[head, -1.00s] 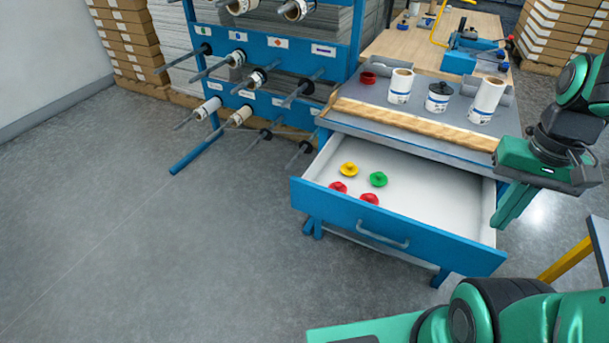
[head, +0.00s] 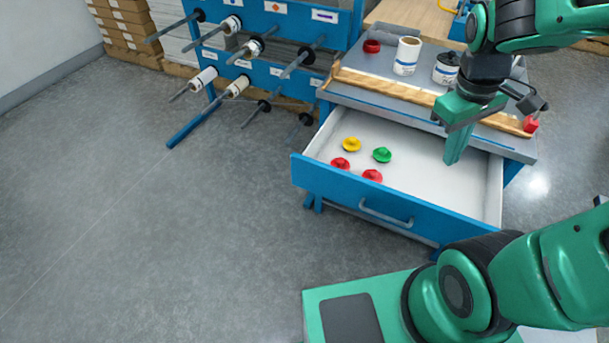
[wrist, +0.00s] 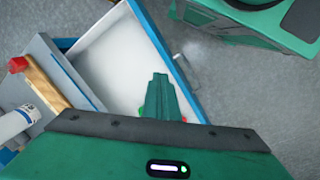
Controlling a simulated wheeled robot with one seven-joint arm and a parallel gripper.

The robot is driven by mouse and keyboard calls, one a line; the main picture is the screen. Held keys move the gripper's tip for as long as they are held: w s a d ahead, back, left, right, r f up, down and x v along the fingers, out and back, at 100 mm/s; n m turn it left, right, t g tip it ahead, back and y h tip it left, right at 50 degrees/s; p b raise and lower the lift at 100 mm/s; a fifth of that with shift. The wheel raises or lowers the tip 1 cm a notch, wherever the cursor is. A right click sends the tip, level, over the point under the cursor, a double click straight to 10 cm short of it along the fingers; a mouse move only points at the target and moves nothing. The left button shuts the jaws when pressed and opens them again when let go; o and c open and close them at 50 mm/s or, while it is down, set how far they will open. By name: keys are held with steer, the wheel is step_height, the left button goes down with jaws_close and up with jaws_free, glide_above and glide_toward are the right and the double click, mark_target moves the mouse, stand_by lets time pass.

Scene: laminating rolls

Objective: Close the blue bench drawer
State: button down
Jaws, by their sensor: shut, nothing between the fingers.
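The blue bench drawer (head: 338,183) is pulled open in the head view, its white inside (head: 425,178) showing and its grey handle (head: 386,213) on the front panel. A yellow knob (head: 351,144), a green knob (head: 382,155) and two red ones (head: 372,175) lie in it. My gripper (head: 452,158) is shut and empty, pointing down over the right part of the drawer. In the wrist view my gripper (wrist: 159,80) covers part of the drawer's white inside (wrist: 112,62), with the blue front panel (wrist: 165,50) beyond the fingertips. I cannot tell whether the fingers touch it.
The bench top (head: 420,80) carries a wooden strip (head: 390,87), white rolls (head: 407,56) and a red ring (head: 372,46). A blue rack with protruding rods (head: 262,47) stands to the left. The grey floor (head: 150,230) in front and left is clear.

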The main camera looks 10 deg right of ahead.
steer(key=w+a+f+n+t+h, duration=0.1)
steer(key=w+a+f+n, duration=0.2)
steer(key=w+a+n, duration=0.35)
steer(key=w+a+f+n+t+h, duration=0.1)
steer(key=w+a+f+n, duration=0.3)
steer(key=a+n, duration=0.55)
steer(key=a+f+n+t, duration=0.1)
steer(key=a+f+n, duration=0.15)
steer(key=a, duration=0.25)
steer(key=a+f+n+y, duration=0.1)
steer(key=a+f+n, duration=0.1)
steer(key=a+n, duration=0.3)
steer(key=a+f+n+t, duration=0.1)
steer(key=a+f+n, duration=0.15)
steer(key=a, duration=0.35)
steer(key=shift+w+d+f, duration=0.75)
steer(key=shift+w+f, duration=0.25)
steer(key=shift+f, duration=0.4)
steer(key=shift+w+d+f, duration=0.75)
steer(key=shift+w+f, duration=0.25)
steer(key=shift+f, duration=0.45)
steer(key=shift+w+d+f, duration=0.75)
steer(key=shift+w+f, duration=0.25)
steer(key=shift+f, duration=0.4)
steer(key=shift+d, duration=0.1)
